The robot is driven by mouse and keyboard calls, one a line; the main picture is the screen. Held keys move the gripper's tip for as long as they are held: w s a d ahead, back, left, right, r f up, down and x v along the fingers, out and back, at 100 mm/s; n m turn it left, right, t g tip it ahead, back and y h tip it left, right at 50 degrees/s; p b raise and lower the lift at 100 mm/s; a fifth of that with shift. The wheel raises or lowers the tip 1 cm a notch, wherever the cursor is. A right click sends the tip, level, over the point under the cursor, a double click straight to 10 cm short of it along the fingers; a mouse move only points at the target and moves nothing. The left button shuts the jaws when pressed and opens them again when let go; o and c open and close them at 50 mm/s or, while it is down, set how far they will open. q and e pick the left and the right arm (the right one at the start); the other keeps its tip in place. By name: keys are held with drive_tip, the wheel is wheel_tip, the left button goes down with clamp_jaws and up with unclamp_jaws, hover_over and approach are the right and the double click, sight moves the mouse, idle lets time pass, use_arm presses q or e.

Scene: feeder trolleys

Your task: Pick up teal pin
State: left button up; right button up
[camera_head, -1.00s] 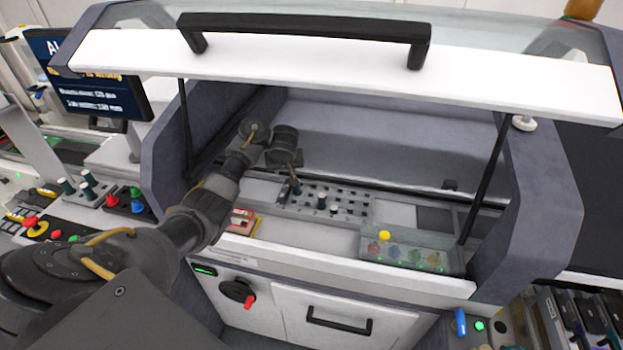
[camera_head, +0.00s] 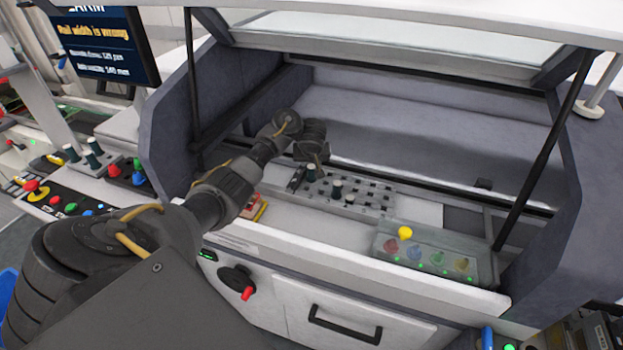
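A grey block with rows of holes (camera_head: 374,193) lies inside the open machine. Several dark teal pins stand in it. One pin (camera_head: 310,173) is at its far left, just below my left gripper (camera_head: 316,163). Two more pins, one near the middle (camera_head: 337,188) and one closer to the front (camera_head: 350,200), stand to its right. My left gripper points down over the far-left pin. Its fingers are small and dark, so I cannot tell whether they touch the pin or how wide they are. My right gripper is not in view.
A grey box with a yellow knob (camera_head: 405,233) and coloured knobs sits at the front right. A red and yellow item (camera_head: 255,208) lies left of the block. Black struts (camera_head: 544,150) hold the raised cover on both sides. More teal pins (camera_head: 93,160) stand outside at left.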

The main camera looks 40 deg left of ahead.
sight(311, 167)
use_arm(q)
drive_tip(key=shift+x, duration=1.15)
drive_tip(key=shift+w+a+f+b, duration=0.1)
drive_tip(key=shift+w+f+b, duration=0.1)
drive_tip(key=shift+b, duration=0.1)
drive_tip(key=b+x, duration=0.1)
drive_tip(key=x, duration=0.3)
drive_tip(key=shift+w+a+f, duration=0.1)
drive_tip(key=shift+w+f, duration=0.1)
drive_tip(key=shift+s+r, duration=0.1)
clamp_jaws()
drive_tip(key=shift+r, duration=0.1)
